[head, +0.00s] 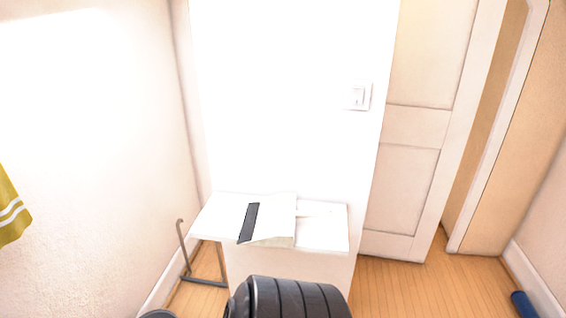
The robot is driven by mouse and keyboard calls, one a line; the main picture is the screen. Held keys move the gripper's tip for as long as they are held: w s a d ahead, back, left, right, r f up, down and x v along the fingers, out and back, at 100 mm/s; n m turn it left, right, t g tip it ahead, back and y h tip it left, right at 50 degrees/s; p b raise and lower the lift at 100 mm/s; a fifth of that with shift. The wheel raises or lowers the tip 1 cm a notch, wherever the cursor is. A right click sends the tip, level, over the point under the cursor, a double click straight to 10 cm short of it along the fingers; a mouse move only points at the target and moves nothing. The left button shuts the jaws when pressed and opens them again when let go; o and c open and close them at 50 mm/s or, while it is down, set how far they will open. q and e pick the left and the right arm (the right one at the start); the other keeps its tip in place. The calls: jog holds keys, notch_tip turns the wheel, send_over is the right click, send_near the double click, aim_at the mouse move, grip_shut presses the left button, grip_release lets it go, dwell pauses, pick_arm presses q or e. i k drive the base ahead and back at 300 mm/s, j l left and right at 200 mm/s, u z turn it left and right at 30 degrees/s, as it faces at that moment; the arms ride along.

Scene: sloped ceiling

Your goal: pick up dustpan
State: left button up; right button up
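A white dustpan (272,220) lies on a small white table (325,237) against the wall in the head view. Its body is pale and blends with the tabletop. A dark strip (249,222) runs along its left edge, and a thin pale handle-like part (315,212) points right. Nothing is touching the dustpan from above. Neither my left gripper nor my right gripper can be seen. A dark ribbed rounded shape at the bottom middle hides the lower front of the table.
A grey metal frame (185,255) stands left of the table. A panelled door (410,185) and a doorway are at the right. A blue object (524,304) lies at the lower right. A yellow cloth (11,208) hangs at the left. Wooden floor (425,290) right of the table is clear.

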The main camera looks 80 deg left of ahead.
aim_at(270, 222)
jog(key=u, duration=2.75)
